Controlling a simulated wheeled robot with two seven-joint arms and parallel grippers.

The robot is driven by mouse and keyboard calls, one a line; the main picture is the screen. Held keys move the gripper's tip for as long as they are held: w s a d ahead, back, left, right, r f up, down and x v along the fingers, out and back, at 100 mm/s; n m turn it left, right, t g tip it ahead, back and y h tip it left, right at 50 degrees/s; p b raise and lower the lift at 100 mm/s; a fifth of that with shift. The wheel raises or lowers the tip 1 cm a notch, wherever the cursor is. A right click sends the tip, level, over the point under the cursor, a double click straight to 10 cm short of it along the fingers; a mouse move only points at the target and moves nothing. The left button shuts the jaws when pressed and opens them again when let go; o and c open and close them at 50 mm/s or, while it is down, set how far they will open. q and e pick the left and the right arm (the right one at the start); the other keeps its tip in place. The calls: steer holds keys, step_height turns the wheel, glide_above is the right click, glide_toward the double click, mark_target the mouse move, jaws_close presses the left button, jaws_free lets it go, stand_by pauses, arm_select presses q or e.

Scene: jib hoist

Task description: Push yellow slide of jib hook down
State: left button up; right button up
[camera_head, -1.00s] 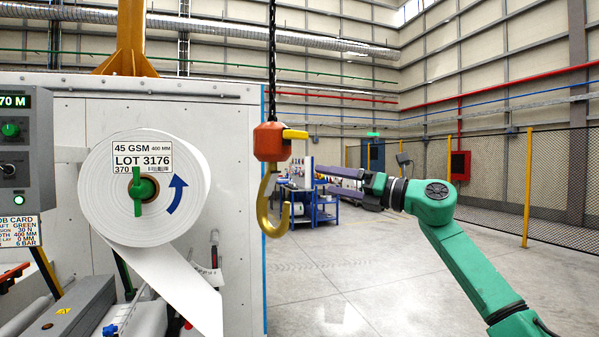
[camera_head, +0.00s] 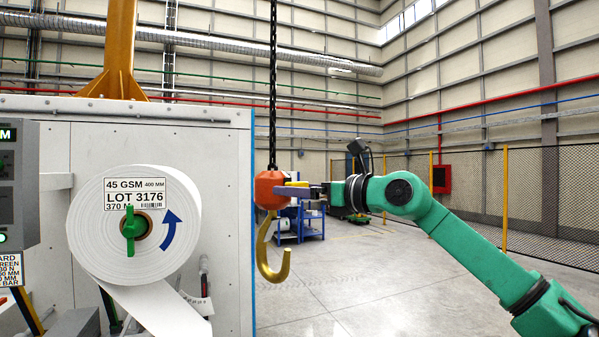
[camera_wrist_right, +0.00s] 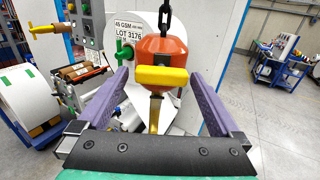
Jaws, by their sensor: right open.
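The orange hook block (camera_head: 266,190) hangs on a dark chain with the gold hook (camera_head: 268,250) below it. In the right wrist view the yellow slide (camera_wrist_right: 162,77) sticks out of the front of the orange block (camera_wrist_right: 160,48). My right gripper (camera_head: 285,190) is beside the block, at the slide's height. In the wrist view its two purple fingers (camera_wrist_right: 158,82) stand open, one on each side of the slide, with visible gaps to it. In the head view the fingers mostly hide the slide. My left gripper is not in view.
A white paper roll (camera_head: 135,220) on a machine with a white panel (camera_head: 215,150) stands left of and behind the hook. A blue workbench (camera_head: 312,222) is farther back. The floor (camera_head: 400,290) right of the hook is clear.

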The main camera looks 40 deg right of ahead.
steer(key=shift+w+d+f, duration=0.1)
steer(key=shift+w+d, duration=0.05)
steer(key=c, duration=0.5)
jaws_close()
step_height(320, 180, down, 4)
steer(key=b, duration=0.3)
steer(key=shift+r+b, duration=0.25)
steer(key=shift+b, duration=0.05)
steer(key=shift+a+r, duration=0.15)
steer(key=shift+a, duration=0.05)
